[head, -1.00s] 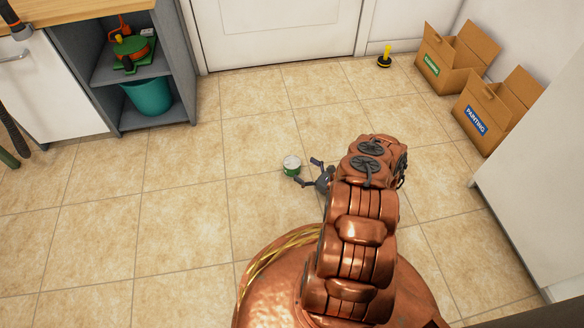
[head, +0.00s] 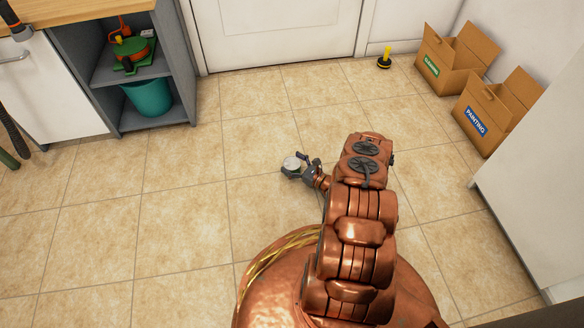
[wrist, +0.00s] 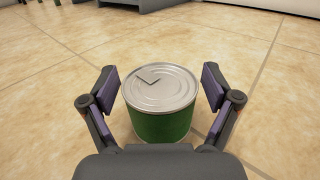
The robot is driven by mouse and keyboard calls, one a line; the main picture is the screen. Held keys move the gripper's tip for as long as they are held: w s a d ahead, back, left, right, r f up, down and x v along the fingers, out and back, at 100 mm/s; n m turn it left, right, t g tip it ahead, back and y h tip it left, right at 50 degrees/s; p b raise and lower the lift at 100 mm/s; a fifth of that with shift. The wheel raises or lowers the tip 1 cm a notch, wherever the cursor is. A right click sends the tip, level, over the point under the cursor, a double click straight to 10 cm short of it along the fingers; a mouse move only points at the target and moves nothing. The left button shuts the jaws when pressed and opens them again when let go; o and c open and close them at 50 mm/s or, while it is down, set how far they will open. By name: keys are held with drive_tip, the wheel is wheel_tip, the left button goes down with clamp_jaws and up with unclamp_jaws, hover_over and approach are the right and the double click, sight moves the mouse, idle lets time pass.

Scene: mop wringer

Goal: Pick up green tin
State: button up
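The green tin (wrist: 160,104) stands upright on the tiled floor, with a silver ring-pull lid and a green side. In the head view its pale lid (head: 291,163) shows between my fingers, and its side is mostly hidden. My gripper (wrist: 162,92) is open, with one finger on each side of the tin. In the wrist view a gap shows between each finger pad and the tin. In the head view my gripper (head: 296,166) reaches to the tin from the right, low by the floor.
Two open cardboard boxes, one with a green label (head: 448,66) and one marked PAINTING (head: 490,115), stand at the right. A yellow-handled black object (head: 385,60) is by the door. A grey shelf holds a teal bucket (head: 148,96). The floor around the tin is clear.

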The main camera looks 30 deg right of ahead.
drive_tip(key=c, duration=1)
